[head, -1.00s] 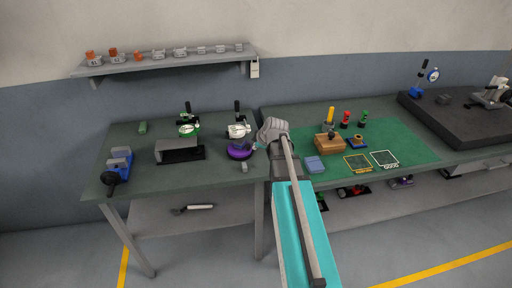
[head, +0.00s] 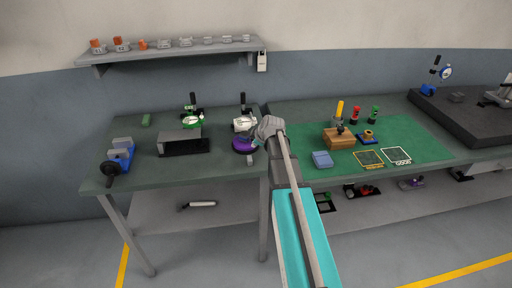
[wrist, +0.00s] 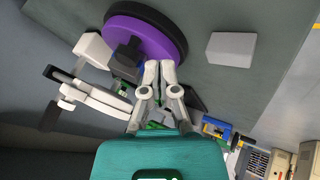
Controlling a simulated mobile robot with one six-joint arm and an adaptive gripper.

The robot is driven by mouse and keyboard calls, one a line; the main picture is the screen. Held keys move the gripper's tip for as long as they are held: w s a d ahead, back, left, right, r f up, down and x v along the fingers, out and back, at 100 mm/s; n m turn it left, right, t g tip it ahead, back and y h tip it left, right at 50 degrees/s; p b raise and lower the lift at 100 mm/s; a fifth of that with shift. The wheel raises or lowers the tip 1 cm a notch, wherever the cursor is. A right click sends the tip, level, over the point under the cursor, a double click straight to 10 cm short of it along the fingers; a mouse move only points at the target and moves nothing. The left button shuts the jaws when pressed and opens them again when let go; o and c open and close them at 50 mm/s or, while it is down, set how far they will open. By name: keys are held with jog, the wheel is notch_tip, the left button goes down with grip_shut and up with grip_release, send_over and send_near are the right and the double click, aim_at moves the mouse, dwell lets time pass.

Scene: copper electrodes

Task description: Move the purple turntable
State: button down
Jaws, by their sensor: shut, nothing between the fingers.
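The purple turntable (head: 243,146) is a round purple disc with a dark rim, on the left green-topped table near its right end. In the wrist view, the turntable (wrist: 150,40) fills the upper middle, with a dark block on its face. My gripper (wrist: 160,66) is shut and empty, its fingertips close to the turntable's edge in the picture; I cannot tell whether they touch. In the head view, my gripper (head: 257,143) is just right of the turntable, and my arm hides part of that area.
A small grey block (head: 250,160) lies in front of the turntable and also shows in the wrist view (wrist: 231,49). A white-faced dial gauge (head: 243,124) stands behind it. A dark stand (head: 184,147) is to the left. A wooden box (head: 339,138) sits on the right mat.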

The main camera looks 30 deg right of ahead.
jog(key=shift+w+d+r, duration=0.1)
jog(key=shift+w+d, duration=0.35)
jog(key=shift+w, duration=0.25)
jog(key=shift+w+d+r, duration=0.1)
jog(key=shift+w+d, duration=0.3)
jog(key=shift+w, duration=0.25)
jog(key=shift+a, duration=0.15)
dwell(0.6)
jog(key=shift+s+a+f, duration=0.1)
jog(key=shift+s+a, duration=0.55)
jog(key=shift+s, duration=0.1)
jog(key=shift+s+a, duration=0.7)
jog(key=shift+s, duration=0.35)
jog(key=shift+s+d+r+p, duration=0.1)
jog(key=shift+s+r+p, duration=0.1)
jog(key=shift+r+p, duration=0.5)
jog(key=p+v, duration=0.6)
jog(key=v, duration=0.2)
jog(key=shift+s+a+r+p, duration=0.2)
jog(key=shift+a+p, duration=0.1)
jog(key=shift+p, duration=0.05)
